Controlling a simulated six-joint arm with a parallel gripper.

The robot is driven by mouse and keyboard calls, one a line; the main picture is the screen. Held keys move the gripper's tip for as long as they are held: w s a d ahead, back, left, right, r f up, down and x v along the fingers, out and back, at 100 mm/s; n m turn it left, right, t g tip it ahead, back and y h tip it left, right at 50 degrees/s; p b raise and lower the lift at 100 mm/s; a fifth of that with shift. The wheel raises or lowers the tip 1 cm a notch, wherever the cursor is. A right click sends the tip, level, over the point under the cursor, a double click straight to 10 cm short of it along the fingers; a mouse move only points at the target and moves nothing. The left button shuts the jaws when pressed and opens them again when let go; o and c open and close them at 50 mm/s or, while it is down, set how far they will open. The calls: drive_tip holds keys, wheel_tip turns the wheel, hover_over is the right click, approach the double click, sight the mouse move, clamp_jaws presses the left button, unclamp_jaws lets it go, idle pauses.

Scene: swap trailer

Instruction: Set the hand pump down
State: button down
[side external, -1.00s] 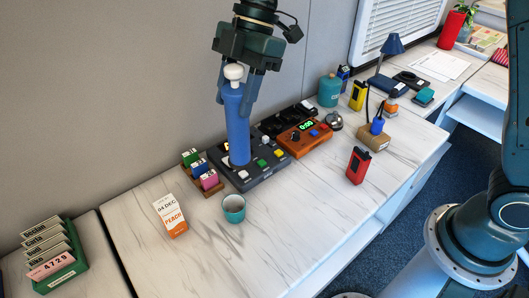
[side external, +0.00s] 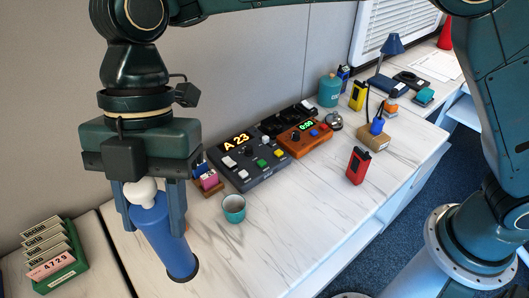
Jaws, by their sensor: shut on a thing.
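The hand pump (side external: 162,238) is a blue cylinder with a white knob on top and a dark ring at its foot. My gripper (side external: 150,215) is shut on it near its upper part, at the left front of the side external view. The pump leans a little, its foot toward the lower right. Its foot appears over the white marbled table (side external: 290,235); I cannot tell whether it touches the top. The pump and gripper hide the table behind them, where the orange and white carton stood.
A teal cup (side external: 234,209) stands right of the pump. A dark console (side external: 254,165) reading "A 23" and an orange timer box (side external: 304,138) stand behind. A green card rack (side external: 58,262) is at left, a red device (side external: 358,165) at right. The front middle is clear.

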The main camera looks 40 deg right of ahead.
sight(183, 267)
wheel_tip(183, 267, down, 16)
drive_tip(key=shift+r, duration=0.15)
idle(0.7)
drive_tip(key=shift+f, duration=2.3)
drive_tip(key=c, duration=0.8)
unclamp_jaws()
